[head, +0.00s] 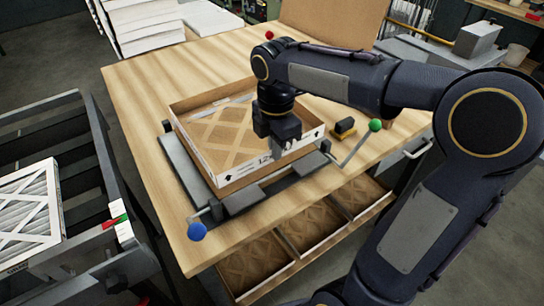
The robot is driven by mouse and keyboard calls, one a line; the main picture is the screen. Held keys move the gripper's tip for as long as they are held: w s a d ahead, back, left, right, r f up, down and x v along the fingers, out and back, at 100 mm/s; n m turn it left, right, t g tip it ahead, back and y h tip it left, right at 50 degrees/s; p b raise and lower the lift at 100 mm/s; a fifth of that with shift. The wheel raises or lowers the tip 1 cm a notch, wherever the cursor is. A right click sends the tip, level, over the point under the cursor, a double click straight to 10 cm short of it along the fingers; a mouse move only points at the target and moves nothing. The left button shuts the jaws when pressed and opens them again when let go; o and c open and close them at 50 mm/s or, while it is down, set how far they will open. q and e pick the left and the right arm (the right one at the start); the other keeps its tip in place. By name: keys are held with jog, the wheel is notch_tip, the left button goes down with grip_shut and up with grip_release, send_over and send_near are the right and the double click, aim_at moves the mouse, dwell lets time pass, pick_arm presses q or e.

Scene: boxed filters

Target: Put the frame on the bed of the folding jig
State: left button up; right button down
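The cardboard frame (220,128), an open box shape with a diamond lattice inside and white printed outer walls, lies over the folding jig (182,160) on the wooden table. The jig is grey, with a plate showing left of the frame and clamp blocks along its near side. My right gripper (279,148) points down at the frame's near wall, close to its right corner. Its fingers overlap the wall, and whether they grip it is hidden. Whether the frame sits fully flat on the bed cannot be told. My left gripper is out of view.
A yellow-black block (344,128) lies right of the frame. More lattice pieces (310,228) lie in bins below the tabletop. A white filter (28,215) rests on the grey conveyor (85,180) at left.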

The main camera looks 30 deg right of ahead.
jog(key=shift+w+a+f, duration=0.15)
jog(key=shift+f, duration=0.85)
jog(key=shift+w+a+f, duration=0.1)
jog(key=shift+f, duration=1)
jog(key=c, duration=1.7)
grip_release()
notch_tip(320, 180, up, 12)
jog(key=s+a+f+m+t+y, duration=0.1)
jog(key=s+f+m+t, duration=0.1)
jog(key=s+m, duration=0.3)
jog(key=s+a+f+m+t+y, duration=0.1)
jog(key=s+f+m, duration=0.4)
jog(key=m, duration=0.3)
jog(key=s+a+f+m+t+y, duration=0.1)
jog(key=s+a+f+m+t, duration=0.1)
jog(key=s+f+m, duration=0.2)
jog(key=shift+s+m+t+y, duration=0.3)
jog(key=shift+s+m+y, duration=0.1)
jog(key=shift+s+m, duration=1.25)
